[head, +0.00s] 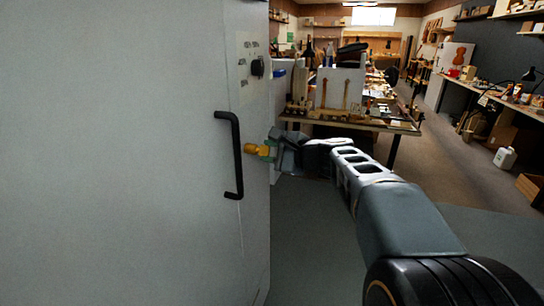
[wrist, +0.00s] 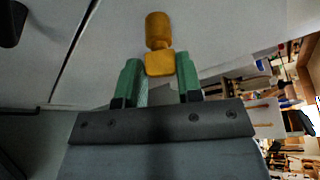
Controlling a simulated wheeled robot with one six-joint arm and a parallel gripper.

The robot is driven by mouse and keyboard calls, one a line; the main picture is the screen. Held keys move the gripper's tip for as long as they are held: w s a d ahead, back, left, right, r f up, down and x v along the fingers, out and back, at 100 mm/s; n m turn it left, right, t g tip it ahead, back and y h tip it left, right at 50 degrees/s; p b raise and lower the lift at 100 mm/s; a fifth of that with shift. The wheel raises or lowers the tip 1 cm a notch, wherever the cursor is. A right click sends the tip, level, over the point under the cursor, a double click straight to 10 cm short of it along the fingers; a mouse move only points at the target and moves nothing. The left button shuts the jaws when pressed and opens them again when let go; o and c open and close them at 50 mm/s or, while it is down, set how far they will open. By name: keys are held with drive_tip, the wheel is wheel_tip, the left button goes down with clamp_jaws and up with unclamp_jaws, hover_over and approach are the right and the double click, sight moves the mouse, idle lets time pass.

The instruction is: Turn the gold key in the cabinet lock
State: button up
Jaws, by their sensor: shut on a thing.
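The gold key (head: 251,148) shows at the right part of the white cabinet (head: 120,150) front in the head view, to the right of the black handle. In the wrist view the gold key (wrist: 158,62) has a rounded barrel and a squarer bow towards me. My gripper (head: 268,150) reaches in from the right and is shut on the key. In the wrist view its green fingers (wrist: 160,78) stand on both sides of the bow. The lock itself is hidden, and I cannot tell how far the key sits in it.
A black vertical handle (head: 237,155) stands out just left of the key. A workbench (head: 350,124) with tools stands behind my arm. Open floor (head: 450,222) lies to the right.

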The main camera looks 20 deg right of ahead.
drive_tip(key=shift+s+f+n+t+b, duration=0.15)
drive_tip(key=shift+n+t+b, duration=0.4)
drive_tip(key=shift+b, duration=1.45)
drive_tip(key=shift+w+f+n+t+b, duration=0.2)
drive_tip(key=shift+n+b, duration=0.55)
drive_tip(key=shift+b, duration=1.2)
drive_tip(key=shift+n+b, duration=0.4)
drive_tip(key=shift+b, duration=0.4)
drive_tip(key=shift+f+n+t+b, duration=0.15)
drive_tip(key=shift+n+t+b, duration=0.25)
drive_tip(key=shift+b, duration=1.1)
drive_tip(key=shift+n+t+y+b, duration=0.3)
drive_tip(key=shift+n+b, duration=0.6)
drive_tip(key=shift+b, duration=1.1)
drive_tip(key=o, duration=0.9)
drive_tip(key=shift+s, duration=0.2)
drive_tip(key=shift+r, duration=0.2)
